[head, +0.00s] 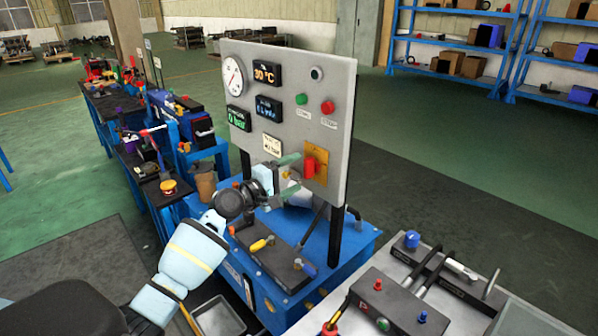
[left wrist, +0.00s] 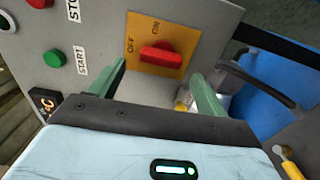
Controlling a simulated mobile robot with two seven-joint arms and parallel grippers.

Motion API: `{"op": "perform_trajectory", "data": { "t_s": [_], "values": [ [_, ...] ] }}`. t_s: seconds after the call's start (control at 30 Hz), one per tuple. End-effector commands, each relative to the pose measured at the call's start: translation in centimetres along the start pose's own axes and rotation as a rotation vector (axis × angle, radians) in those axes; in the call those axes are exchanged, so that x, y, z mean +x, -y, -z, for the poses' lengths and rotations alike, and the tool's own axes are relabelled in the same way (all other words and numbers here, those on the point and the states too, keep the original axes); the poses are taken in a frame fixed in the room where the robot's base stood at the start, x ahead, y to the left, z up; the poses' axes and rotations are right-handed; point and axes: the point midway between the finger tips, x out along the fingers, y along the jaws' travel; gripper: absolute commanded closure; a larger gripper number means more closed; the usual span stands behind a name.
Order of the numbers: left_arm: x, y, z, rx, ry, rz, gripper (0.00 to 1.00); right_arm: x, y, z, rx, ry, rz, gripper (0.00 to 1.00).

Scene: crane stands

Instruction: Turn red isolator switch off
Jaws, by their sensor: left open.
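The red isolator switch (head: 310,166) is a red knob on a yellow-orange plate (head: 321,152), low on the right of the grey panel. In the left wrist view the red knob (left wrist: 161,53) lies along the plate, between the OFF and ON labels, with one end near ON. My left gripper (head: 289,172) is just in front of the panel beside the switch. Its green fingers are open on either side of the knob in the left wrist view (left wrist: 160,82), apart from it, with nothing between them. My right gripper is not in view.
The grey panel (head: 290,85) also carries a gauge, displays, a green START button (head: 301,99) and a red STOP button (head: 327,107). Below it is a blue bench (head: 350,250) with levers. A grey control table (head: 400,262) stands at the front right. Open floor lies behind.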

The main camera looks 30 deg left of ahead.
Motion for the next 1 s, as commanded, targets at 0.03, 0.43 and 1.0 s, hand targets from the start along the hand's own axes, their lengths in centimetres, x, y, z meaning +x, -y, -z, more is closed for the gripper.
{"op": "perform_trajectory", "data": {
  "t_s": [0.03, 0.43, 1.0],
  "values": [
    [-0.9, 0.0, 0.0, 0.003, 0.000, 0.001, 0.24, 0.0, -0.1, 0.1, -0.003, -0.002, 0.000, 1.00],
    [-4.0, 0.1, -0.1, 0.000, 0.001, 0.002, 0.24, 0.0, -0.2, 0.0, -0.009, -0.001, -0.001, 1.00],
    [-4.0, 0.1, 0.0, 0.000, 0.001, 0.002, 0.24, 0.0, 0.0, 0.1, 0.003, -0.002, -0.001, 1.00]
  ]
}}
